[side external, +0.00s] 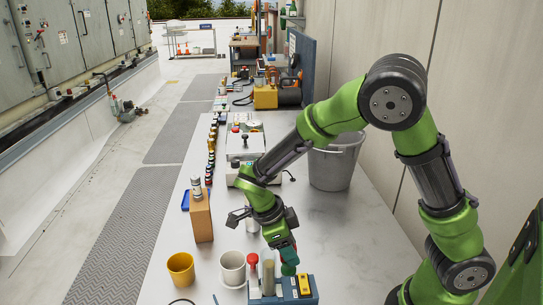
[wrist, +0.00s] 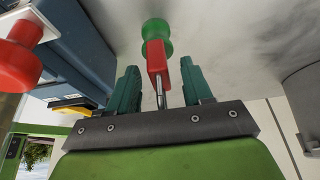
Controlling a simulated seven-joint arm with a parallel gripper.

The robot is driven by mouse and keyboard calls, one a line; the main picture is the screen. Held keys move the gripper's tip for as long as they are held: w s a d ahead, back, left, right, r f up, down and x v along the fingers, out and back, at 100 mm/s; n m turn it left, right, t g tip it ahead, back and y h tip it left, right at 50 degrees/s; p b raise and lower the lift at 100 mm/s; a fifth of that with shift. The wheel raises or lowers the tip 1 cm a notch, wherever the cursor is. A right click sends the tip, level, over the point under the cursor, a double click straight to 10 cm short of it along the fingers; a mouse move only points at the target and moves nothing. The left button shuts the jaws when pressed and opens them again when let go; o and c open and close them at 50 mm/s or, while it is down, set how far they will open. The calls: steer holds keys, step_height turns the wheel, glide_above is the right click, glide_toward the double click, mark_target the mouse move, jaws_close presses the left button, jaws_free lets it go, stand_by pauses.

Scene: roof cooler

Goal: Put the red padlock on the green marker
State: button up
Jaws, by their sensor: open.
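The red padlock (wrist: 158,62) shows in the wrist view, its metal shackle toward my gripper. My gripper (wrist: 159,76) is open, with one teal finger on each side of the padlock and gaps showing. In the side view my gripper (side external: 287,255) points down at the near end of the bench, beside a blue box (side external: 310,296). The padlock is hidden or not distinguishable there.
A red knob (side external: 253,261) stands close left of my gripper and also shows in the wrist view (wrist: 15,62). A white mug (side external: 232,268), a yellow mug (side external: 180,267) and a wooden block (side external: 202,218) stand further left. A grey bucket (side external: 335,165) stands behind. Bench to the right is clear.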

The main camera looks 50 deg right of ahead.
steer(key=v, duration=1.1)
steer(key=s+d+r+n+t+y, duration=0.2)
steer(key=s+r+n+t, duration=0.2)
steer(key=n, duration=0.7)
steer(key=s+d+r+n+t+y, duration=0.2)
steer(key=s+r+n+t, duration=0.3)
steer(key=n, duration=0.7)
steer(key=shift+s+d+t+y, duration=0.2)
steer(key=shift+s+t+y, duration=0.4)
steer(key=shift+s+t, duration=0.1)
